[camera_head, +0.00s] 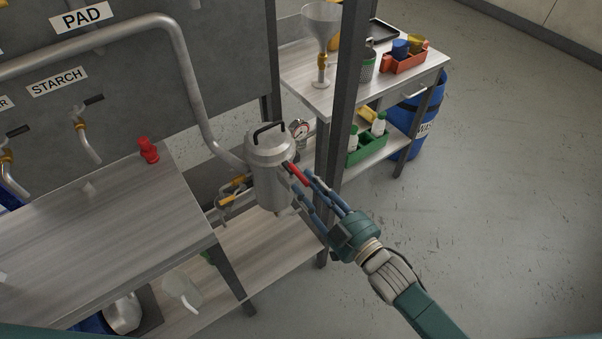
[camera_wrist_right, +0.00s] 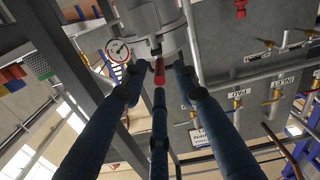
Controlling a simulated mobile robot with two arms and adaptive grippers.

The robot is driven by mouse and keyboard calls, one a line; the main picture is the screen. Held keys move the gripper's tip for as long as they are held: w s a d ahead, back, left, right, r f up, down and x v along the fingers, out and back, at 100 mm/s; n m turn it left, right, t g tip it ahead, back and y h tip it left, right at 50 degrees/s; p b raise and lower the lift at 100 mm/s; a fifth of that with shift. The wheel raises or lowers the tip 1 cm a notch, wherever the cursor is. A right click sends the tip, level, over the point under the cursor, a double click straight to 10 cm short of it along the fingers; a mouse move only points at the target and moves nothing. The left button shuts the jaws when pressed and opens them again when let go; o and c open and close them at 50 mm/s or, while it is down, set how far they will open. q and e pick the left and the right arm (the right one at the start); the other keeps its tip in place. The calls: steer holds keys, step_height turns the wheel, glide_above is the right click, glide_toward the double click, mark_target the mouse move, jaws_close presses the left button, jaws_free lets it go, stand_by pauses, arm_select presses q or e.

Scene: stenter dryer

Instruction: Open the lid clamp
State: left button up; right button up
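A metal canister (camera_head: 270,175) with a domed lid and a black handle (camera_head: 269,131) stands beside the left table. The lid lies flat on top. The lid clamp has a red lever (camera_head: 297,174) on the canister's right side, sloping down and outward. It also shows in the right wrist view (camera_wrist_right: 159,71). My right gripper (camera_head: 303,185) reaches in from the lower right, its blue fingers spread beside the red lever. In the wrist view the fingers (camera_wrist_right: 158,82) are apart around the lever, with no clear grip on it. My left gripper is not in view.
A pressure gauge (camera_head: 299,129) sits just behind the canister. A dark upright post (camera_head: 344,95) stands close to the right of it. A pipe (camera_head: 188,70) runs down to the canister from the left. Open floor (camera_head: 500,200) lies on the right.

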mark_target(292, 167)
steer(key=shift+x, duration=1.7)
jaws_close()
